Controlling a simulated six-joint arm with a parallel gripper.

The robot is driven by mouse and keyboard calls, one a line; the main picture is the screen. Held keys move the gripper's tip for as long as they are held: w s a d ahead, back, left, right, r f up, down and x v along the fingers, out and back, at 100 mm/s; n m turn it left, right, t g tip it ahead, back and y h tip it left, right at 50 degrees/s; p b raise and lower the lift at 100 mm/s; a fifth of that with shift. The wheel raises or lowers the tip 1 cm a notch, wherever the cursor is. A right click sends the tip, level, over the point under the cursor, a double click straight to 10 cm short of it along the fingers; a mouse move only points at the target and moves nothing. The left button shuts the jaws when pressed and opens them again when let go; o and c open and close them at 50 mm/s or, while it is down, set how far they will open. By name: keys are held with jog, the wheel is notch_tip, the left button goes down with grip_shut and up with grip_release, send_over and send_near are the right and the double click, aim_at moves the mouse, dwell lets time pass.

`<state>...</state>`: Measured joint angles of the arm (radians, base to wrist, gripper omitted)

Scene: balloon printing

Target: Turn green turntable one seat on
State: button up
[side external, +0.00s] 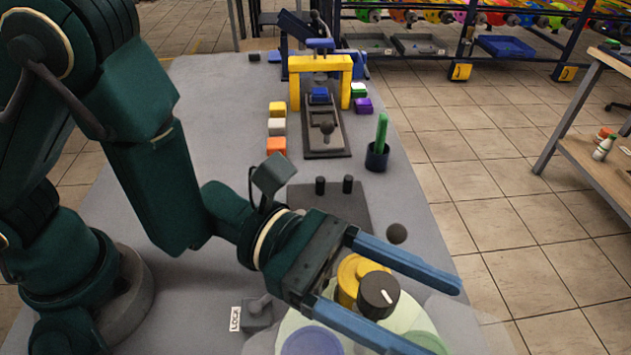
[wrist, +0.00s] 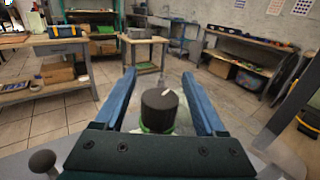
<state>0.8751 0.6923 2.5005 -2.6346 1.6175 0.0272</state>
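The pale green turntable (side external: 411,317) lies at the front of the table in the side view, partly hidden by my gripper. A black knob (side external: 378,295) with a white pointer mark stands on it; the knob also shows in the wrist view (wrist: 158,108). A yellow round piece (side external: 351,273) and a blue-violet disc (side external: 312,343) sit on the turntable beside the knob. My gripper (side external: 420,312) is open, with one long blue finger on each side of the knob. In the wrist view the knob is between the fingers (wrist: 162,100), with gaps at both sides.
A grey lever by a LOCK label (side external: 235,319) stands left of the turntable. Farther back are a dark plate with two black pegs (side external: 334,186), a cup with a green stick (side external: 378,156), colored blocks (side external: 277,127) and a yellow arch (side external: 320,63).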

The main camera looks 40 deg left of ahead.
jog(key=shift+r, duration=0.45)
jog(key=w+a+r, duration=0.5)
jog(key=a+r, duration=0.5)
jog(key=shift+w, duration=0.35)
jog(key=shift+a, duration=0.1)
